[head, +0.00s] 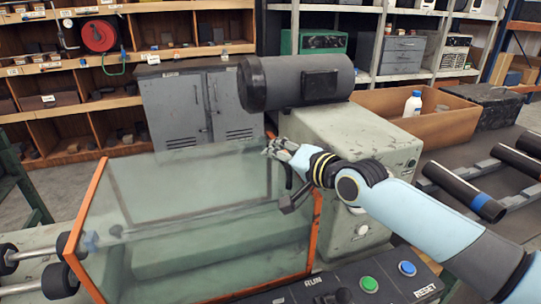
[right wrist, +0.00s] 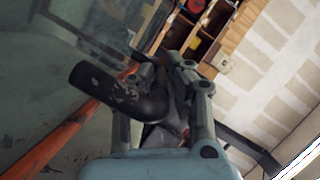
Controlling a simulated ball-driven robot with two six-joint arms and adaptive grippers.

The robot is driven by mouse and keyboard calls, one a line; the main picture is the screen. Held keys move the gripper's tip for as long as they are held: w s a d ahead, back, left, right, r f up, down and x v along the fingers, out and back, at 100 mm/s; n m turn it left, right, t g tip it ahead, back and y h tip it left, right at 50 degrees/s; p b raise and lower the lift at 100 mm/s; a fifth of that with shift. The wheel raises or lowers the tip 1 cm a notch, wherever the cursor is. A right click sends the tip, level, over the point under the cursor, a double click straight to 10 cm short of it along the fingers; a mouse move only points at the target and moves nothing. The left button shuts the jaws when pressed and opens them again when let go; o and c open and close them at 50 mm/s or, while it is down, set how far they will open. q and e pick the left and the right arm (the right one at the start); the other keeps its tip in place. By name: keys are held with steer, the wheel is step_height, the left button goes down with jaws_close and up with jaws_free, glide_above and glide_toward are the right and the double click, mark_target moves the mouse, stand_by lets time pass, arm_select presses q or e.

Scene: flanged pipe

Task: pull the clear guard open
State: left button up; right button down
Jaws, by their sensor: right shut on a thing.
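The clear guard (head: 200,215) is a see-through box with orange edges in the middle left of the head view, standing over a pale green machine bed. A dark handle (head: 296,199) sits by its right orange edge; it shows as a thick black bar (right wrist: 105,88) in the right wrist view. My right gripper (head: 283,160) is at the guard's upper right corner, shut on the handle, and its fingers also show in the right wrist view (right wrist: 168,80). The gripper hides part of the handle. My left gripper is not in view.
A control panel (head: 350,292) with green and blue buttons is at the front. A dark motor (head: 300,82) and pale green housing (head: 355,140) stand behind my right arm. Black pipes (head: 462,192) lie on a rack at right. Rollers (head: 25,255) are at left.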

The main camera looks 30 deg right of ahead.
steer(key=c, duration=1.6)
jaws_free()
steer(key=shift+f, duration=0.1)
steer(key=shift+o, duration=1.3)
steer(key=shift+s, duration=0.15)
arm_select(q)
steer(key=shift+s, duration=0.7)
arm_select(e)
steer(key=v, duration=1.1)
steer(key=shift+s+r, duration=0.2)
steer(key=shift+s, duration=0.2)
steer(key=shift+f, duration=0.1)
